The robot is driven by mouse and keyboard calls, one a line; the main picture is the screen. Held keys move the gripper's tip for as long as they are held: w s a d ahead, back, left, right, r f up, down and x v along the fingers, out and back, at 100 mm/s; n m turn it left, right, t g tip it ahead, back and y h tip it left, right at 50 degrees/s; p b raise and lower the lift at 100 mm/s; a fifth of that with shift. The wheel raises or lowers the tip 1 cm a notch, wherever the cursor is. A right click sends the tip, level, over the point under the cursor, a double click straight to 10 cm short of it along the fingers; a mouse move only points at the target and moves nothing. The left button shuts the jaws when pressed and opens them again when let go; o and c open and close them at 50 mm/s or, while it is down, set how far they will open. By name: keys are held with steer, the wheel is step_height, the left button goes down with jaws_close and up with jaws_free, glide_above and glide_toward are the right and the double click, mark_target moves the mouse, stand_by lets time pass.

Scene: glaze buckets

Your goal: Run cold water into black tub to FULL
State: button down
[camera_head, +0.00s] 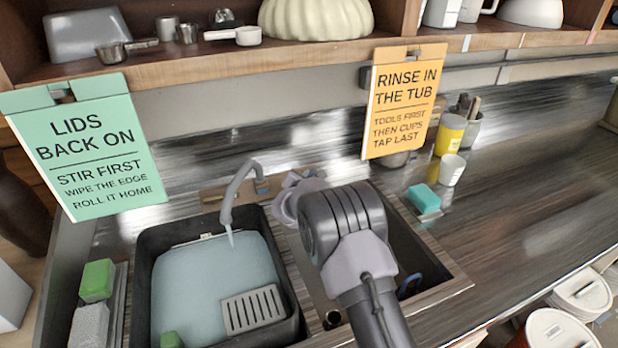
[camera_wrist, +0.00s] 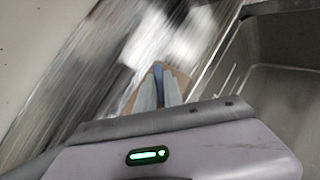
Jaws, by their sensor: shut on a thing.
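The black tub (camera_head: 144,262) stands in the left sink bay and holds pale blue water (camera_head: 190,285). The grey tap spout (camera_head: 230,200) arches over it, and a thin pale stream (camera_head: 230,238) runs from its end into the water. A small pale mark shows on the tub's back wall, just above the water; I cannot read it. My gripper (camera_head: 268,186) is at the tap's base, right of the spout. In the wrist view my gripper (camera_wrist: 159,92) is shut on a narrow blue tap lever (camera_wrist: 158,72). The lever is mostly hidden between the fingers.
The right sink bay (camera_head: 425,265) is beside my arm. Hanging signs (camera_head: 85,150) (camera_head: 402,105) and a shelf (camera_head: 190,65) are above. The counter at right is mostly clear.

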steer(key=shift+r+m, duration=0.1)
steer(key=shift+m, duration=0.2)
steer(key=shift+a+r+m+g+h+p, duration=0.15)
steer(key=shift+m+g+h+p, duration=0.45)
steer(key=shift+m+p, duration=0.5)
steer(key=shift+w+m+g+h+p, duration=0.1)
steer(key=shift+m+g+h+p, duration=0.55)
steer(key=shift+m+p, duration=0.45)
steer(key=shift+m+g+h, duration=0.45)
steer(key=shift+m+g, duration=0.2)
steer(key=shift+m, duration=0.55)
steer(key=shift+m+g+b, duration=0.5)
steer(key=shift+m+b, duration=0.3)
steer(key=c, duration=1.5)
jaws_free()
steer(key=shift+o, duration=0.2)
